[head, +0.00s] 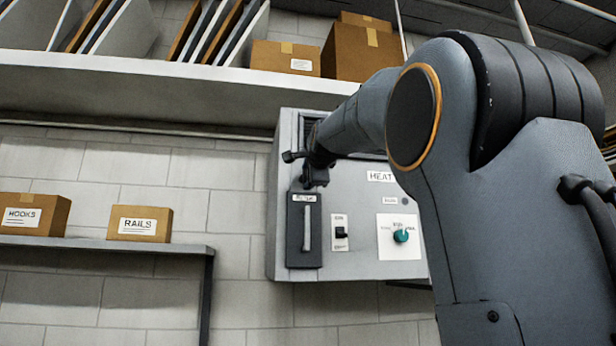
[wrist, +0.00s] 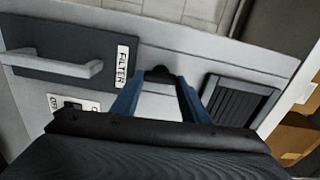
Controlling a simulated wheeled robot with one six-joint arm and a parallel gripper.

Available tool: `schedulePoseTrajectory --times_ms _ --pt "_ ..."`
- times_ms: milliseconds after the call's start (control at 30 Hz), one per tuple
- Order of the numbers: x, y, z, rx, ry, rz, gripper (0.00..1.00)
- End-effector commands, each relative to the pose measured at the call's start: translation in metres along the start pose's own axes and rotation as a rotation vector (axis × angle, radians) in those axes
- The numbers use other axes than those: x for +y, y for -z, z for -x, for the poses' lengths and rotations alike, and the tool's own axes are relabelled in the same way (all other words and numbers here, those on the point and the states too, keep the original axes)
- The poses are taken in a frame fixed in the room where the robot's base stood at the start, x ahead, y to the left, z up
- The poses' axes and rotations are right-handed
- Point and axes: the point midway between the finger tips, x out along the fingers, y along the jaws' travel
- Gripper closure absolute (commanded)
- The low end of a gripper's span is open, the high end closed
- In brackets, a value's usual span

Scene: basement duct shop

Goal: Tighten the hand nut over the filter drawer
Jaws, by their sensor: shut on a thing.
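The filter drawer (head: 293,240) is a dark upright panel with a pale bar handle on the left of the grey heater cabinet (head: 360,268). It also shows in the wrist view (wrist: 115,42), with its FILTER label. The hand nut (wrist: 158,72) is a small black piece beside the label end of the drawer in the wrist view. My gripper (head: 314,180) is just above the drawer in the head view, hiding the nut there. In the wrist view my gripper's (wrist: 158,82) two blue fingers are shut on the nut, one on each side.
A black switch (head: 341,232) and a teal knob (head: 400,236) sit right of the drawer. A dark louvred vent (wrist: 236,103) lies beyond the nut. A shelf (head: 150,244) with boxes stands left; a higher shelf (head: 180,76) runs above the cabinet.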

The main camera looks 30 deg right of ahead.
Motion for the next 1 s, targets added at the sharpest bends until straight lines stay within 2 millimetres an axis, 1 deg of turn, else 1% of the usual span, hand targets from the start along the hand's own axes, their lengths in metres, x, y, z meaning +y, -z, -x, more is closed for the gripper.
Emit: schedulePoseTrajectory --times_ms 300,700,733,800,833,1000 --pt "0.001 0.0001 -0.0001 0.0 -0.001 -0.07 0.82" --pt "0.0011 0.0 -0.0002 0.0 -0.002 -0.075 0.82" --pt "0.0011 0.0 -0.0002 0.0 -0.001 -0.075 0.56" --pt "0.001 0.0 -0.0002 0.0 -0.001 -0.075 0.44" --pt "0.001 0.0 -0.0002 0.0 -0.001 -0.075 0.41" --pt "0.0023 -0.0001 -0.0006 0.0 -0.004 -0.074 0.41"
